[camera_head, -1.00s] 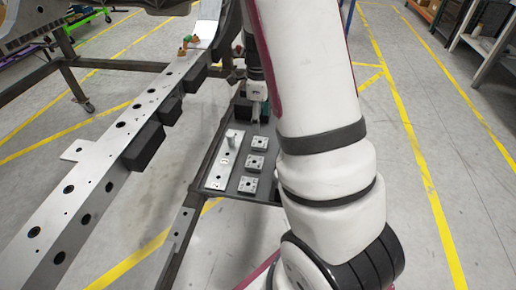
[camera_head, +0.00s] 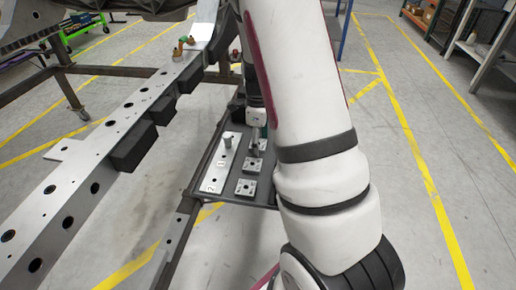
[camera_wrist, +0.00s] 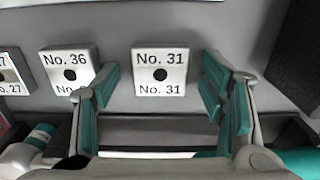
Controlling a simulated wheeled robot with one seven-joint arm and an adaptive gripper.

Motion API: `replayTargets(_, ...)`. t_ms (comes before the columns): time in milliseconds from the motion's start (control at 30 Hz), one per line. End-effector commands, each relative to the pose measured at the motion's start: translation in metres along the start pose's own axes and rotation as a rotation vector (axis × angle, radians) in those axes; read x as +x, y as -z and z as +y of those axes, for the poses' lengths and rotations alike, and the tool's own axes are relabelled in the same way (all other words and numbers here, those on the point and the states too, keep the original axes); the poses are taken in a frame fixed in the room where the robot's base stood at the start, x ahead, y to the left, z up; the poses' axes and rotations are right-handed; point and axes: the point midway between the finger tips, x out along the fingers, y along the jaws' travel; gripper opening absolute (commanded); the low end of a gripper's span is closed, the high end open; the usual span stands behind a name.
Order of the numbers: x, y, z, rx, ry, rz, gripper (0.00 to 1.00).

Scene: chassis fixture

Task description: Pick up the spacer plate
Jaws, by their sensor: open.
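Several small square silver plates with a dark centre hole lie on the grey tray (camera_head: 238,199). The nearest (camera_head: 246,187) and the middle one (camera_head: 253,164) show clearly in the head view; the farthest is mostly hidden by my gripper (camera_head: 257,143). In the wrist view my gripper (camera_wrist: 158,85) is open and empty, its green-padded fingers apart on either side of the plate marked No. 31 (camera_wrist: 174,62). The left finger lies between it and the plate marked No. 36 (camera_wrist: 56,60), overlapping that plate's corner. I cannot tell the fingertips' height.
A long silver strip (camera_head: 217,176) with an upright pin lies left of the plates. Left of the tray runs a long drilled rail (camera_head: 62,180) with black blocks (camera_head: 132,148). A plate marked No. 27 (camera_wrist: 8,75) is cut off at the wrist view's left edge.

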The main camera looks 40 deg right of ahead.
Motion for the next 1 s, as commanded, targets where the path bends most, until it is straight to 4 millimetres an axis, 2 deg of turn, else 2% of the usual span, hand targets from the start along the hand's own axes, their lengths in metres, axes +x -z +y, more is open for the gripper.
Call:
replayTargets(67, -0.001, 0.000, 0.000, 0.000, 0.000, 0.000, 0.65)
replayTargets(100, -0.001, 0.000, 0.000, 0.000, 0.000, 0.000, 0.60)
replayTargets(367, -0.001, 0.000, 0.000, 0.000, 0.001, 0.000, 0.02)
replayTargets(700, -0.007, 0.000, -0.001, 0.000, 0.002, -0.001, 0.00)
replayTargets(867, -0.031, -0.001, -0.001, -0.001, 0.004, -0.002, 0.00)
replayTargets(1000, -0.060, 0.000, -0.001, -0.002, 0.004, -0.002, 0.00)
